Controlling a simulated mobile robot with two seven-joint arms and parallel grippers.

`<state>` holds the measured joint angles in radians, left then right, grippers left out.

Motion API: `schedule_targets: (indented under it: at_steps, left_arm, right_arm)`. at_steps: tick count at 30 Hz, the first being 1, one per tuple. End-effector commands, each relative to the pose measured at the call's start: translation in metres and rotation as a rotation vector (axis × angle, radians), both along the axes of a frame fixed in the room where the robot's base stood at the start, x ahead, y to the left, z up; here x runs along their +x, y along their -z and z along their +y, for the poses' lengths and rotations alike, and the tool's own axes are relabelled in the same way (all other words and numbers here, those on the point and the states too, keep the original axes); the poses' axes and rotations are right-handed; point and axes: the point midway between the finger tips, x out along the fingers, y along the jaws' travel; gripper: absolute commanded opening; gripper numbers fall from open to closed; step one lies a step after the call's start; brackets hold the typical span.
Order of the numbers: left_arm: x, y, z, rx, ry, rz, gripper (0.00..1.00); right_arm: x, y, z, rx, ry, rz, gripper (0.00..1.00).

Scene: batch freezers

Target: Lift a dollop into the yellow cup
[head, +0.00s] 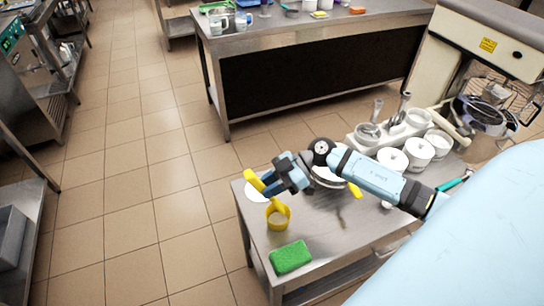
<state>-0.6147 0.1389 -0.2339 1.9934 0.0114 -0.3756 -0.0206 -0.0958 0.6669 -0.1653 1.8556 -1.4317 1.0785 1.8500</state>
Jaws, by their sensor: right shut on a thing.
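The yellow cup (278,217) stands upright near the left side of the steel table. My right gripper (273,182) is above and just behind the cup, shut on a yellow utensil (254,180). The utensil's upper end sticks up to the left of the gripper, and its lower part slants down to the cup's mouth. I cannot tell whether its tip is inside the cup, or whether it carries a dollop. A pale bowl (328,182) is partly hidden behind my right arm. My left gripper is out of view.
A green sponge (290,257) lies at the table's front. A white disc (257,191) lies at the left edge. White tubs (418,153), a utensil holder (388,134) and a mixer (485,110) stand at the right and back. Tiled floor left of the table is clear.

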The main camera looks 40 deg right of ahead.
Motion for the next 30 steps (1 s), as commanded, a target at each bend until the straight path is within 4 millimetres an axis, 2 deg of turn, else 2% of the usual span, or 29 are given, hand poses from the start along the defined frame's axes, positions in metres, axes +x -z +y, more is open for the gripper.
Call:
schedule_targets:
  at_steps: [1,7,19,20,24,30]
  left_arm:
    - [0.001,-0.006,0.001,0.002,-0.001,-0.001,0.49]
    - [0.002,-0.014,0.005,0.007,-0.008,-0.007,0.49]
    - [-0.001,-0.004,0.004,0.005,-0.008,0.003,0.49]
    - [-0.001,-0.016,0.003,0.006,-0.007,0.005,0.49]
    - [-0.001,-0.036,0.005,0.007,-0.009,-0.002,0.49]
    - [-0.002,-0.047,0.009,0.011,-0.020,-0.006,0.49]
  right_arm:
    - [0.002,-0.003,0.006,-0.043,-0.004,0.006,0.00]
    - [0.008,0.005,0.028,-0.242,-0.003,0.057,0.00]
    - [0.018,0.040,0.063,-0.653,0.000,0.164,0.00]
    - [0.017,0.037,0.064,-0.680,0.000,0.175,0.00]
    - [0.019,0.051,0.071,-0.814,-0.002,0.210,0.00]
    - [0.022,0.076,0.081,-1.011,-0.002,0.261,0.00]
